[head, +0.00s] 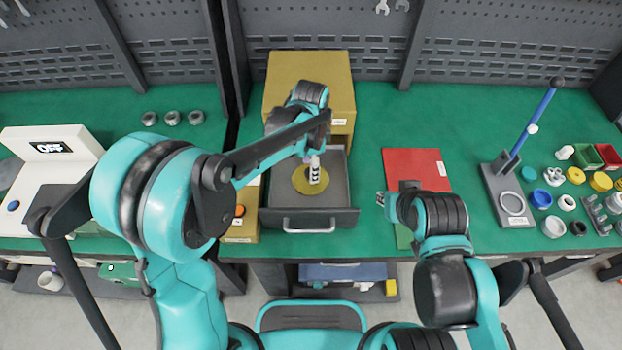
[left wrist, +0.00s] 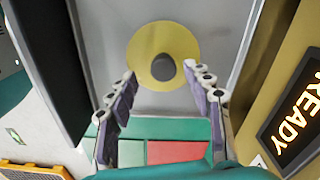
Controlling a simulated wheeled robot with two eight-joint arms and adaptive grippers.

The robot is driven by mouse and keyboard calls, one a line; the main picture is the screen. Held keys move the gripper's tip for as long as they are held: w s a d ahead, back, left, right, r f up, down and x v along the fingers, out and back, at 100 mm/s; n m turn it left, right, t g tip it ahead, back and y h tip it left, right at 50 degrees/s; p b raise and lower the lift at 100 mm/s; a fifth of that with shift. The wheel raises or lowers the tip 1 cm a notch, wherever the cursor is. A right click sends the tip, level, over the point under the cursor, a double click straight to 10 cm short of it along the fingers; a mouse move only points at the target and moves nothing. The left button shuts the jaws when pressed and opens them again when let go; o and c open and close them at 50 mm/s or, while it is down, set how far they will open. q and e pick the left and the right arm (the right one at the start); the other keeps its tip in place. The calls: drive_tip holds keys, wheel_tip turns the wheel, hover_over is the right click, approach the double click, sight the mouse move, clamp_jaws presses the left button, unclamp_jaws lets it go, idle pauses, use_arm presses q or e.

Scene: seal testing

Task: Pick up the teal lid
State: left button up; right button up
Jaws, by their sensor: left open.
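A small teal round piece (head: 528,174), which looks like the teal lid, is among the small parts at the right of the green bench, far from both grippers. My left gripper (head: 314,172) is over the open grey drawer at the centre. In the left wrist view its fingers (left wrist: 165,88) are spread with nothing between them. Below them lies a yellow disc (left wrist: 143,62) with a dark round centre, on the drawer floor. My right gripper (head: 390,204) is by the red sheet, and its fingers are too small to read.
The grey drawer (head: 336,217) juts from a tan box (head: 308,68). A red sheet (head: 418,166) lies right of it. A stand with a blue lever (head: 534,118) is before the small parts and the red and green bins (head: 585,156). Bench between sheet and stand is clear.

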use_arm(q)
drive_tip(key=f+b, duration=0.1)
drive_tip(key=f, duration=0.3)
drive_tip(key=shift+w+a+f+b, duration=0.1)
drive_tip(key=shift+w+a+b, duration=0.1)
drive_tip(key=shift+b, duration=0.15)
clamp_jaws()
drive_tip(key=shift+r, duration=0.25)
